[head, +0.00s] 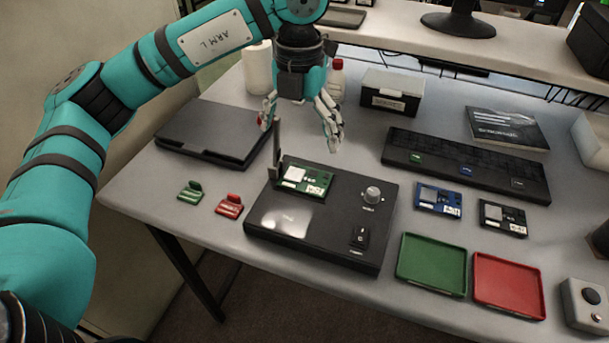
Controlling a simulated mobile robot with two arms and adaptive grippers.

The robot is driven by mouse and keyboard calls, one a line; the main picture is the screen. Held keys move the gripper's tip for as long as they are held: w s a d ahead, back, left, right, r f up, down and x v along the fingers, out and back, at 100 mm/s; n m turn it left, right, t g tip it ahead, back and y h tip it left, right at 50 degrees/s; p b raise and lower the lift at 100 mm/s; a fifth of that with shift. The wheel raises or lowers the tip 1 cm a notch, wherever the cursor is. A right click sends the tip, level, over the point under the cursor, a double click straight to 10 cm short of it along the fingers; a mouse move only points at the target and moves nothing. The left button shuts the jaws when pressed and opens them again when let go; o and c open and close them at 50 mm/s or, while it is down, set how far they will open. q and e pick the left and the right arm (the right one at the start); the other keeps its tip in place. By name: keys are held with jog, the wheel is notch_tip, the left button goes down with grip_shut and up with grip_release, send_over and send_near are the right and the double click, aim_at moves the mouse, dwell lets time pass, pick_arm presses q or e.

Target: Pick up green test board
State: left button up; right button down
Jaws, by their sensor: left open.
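The green test board (305,179) lies flat at the upper left of a black device (290,239) with a knob and a switch. A grey upright post stands at the device's left corner, beside the board. My left gripper (299,127) hangs open and empty above and behind the board, fingers pointing down and apart from it. My right gripper is not in view.
A blue board (437,200) and a dark board (502,217) lie to the right. A green tray (432,264) and a red tray (509,285) sit at the front right. Green (190,191) and red (230,205) small pieces lie left. A closed laptop (213,134) is behind them.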

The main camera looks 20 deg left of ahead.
pick_arm(q)
jog(key=p, duration=0.1)
send_over(302, 187)
notch_tip(302, 187, down, 8)
jog(key=shift+a, duration=0.1)
notch_tip(302, 187, down, 4)
jog(key=shift+f+p, duration=0.1)
jog(key=shift+p, duration=0.95)
jog(key=shift+f, duration=0.55)
jog(key=c, duration=1)
jog(key=shift+o, duration=0.2)
jog(key=shift+r, duration=0.15)
